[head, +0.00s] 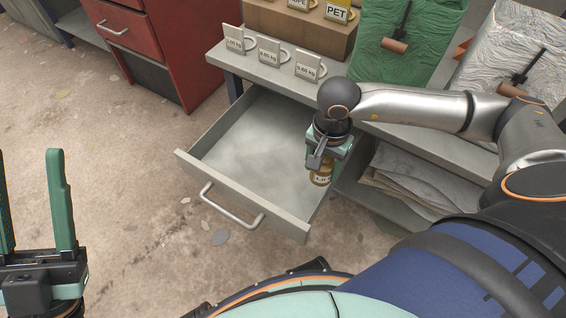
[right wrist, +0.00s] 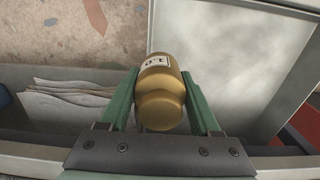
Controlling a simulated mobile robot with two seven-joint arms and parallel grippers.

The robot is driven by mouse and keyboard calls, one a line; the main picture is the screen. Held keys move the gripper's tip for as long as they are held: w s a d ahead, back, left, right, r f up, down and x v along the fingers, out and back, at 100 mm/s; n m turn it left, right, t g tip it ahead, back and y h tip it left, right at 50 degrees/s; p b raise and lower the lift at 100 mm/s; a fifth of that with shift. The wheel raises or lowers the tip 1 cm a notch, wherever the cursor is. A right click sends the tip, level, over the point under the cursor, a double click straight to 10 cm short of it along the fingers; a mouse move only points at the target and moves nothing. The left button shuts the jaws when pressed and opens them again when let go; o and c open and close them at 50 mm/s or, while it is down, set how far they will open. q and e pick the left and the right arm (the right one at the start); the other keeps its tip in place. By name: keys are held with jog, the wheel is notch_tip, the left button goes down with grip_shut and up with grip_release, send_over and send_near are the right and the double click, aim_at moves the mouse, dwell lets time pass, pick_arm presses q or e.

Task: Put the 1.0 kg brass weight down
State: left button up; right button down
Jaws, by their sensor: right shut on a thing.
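The brass weight (head: 321,173) is a gold cylinder with a pale label, at the right inner side of the open drawer (head: 190,165) in the head view. My right gripper (head: 332,158) points down and is shut on it. In the right wrist view the weight (right wrist: 161,90) sits between the two green fingers, its knob towards the camera. Whether its base touches the drawer floor I cannot tell. My left gripper (head: 30,205) is at the lower left of the head view, fingers apart and empty, over the floor.
Several labelled weight cards with rings (head: 270,52) stand on the bench above the drawer. A green bag (head: 405,40) and a white bag (head: 510,50) lie behind my right arm. Papers (head: 410,180) fill an open shelf right of the drawer. The drawer's left part is empty.

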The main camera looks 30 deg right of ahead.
jog(key=w+a+f+b, duration=0.1)
jog(key=w+f, duration=0.1)
jog(key=w, duration=0.1)
jog(key=w+a+f+b, duration=0.1)
jog(key=w+f, duration=0.1)
jog(key=w, duration=0.1)
jog(key=w+a+f+b, duration=0.1)
jog(key=w+a+f, duration=0.1)
jog(key=w+f, duration=0.1)
jog(key=shift+w+f, duration=0.1)
jog(key=shift+w, duration=0.05)
jog(key=shift+w+a+f+b, duration=0.15)
jog(key=shift+w+f+b, duration=0.5)
jog(key=shift+f, duration=0.1)
pick_arm(q)
notch_tip(320, 180, down, 6)
jog(key=b, duration=0.1)
jog(key=shift+w+d+f+n, duration=0.15)
jog(key=shift+d+f+n, duration=0.1)
jog(key=shift+d+n, duration=0.05)
pick_arm(e)
jog(key=shift+f, duration=1.4)
pick_arm(q)
jog(key=shift+f+b, duration=0.1)
jog(key=shift+b, duration=0.2)
pick_arm(e)
jog(key=shift+f, duration=0.15)
jog(key=shift+c, duration=0.5)
grip_release()
jog(key=shift+s+f, duration=0.1)
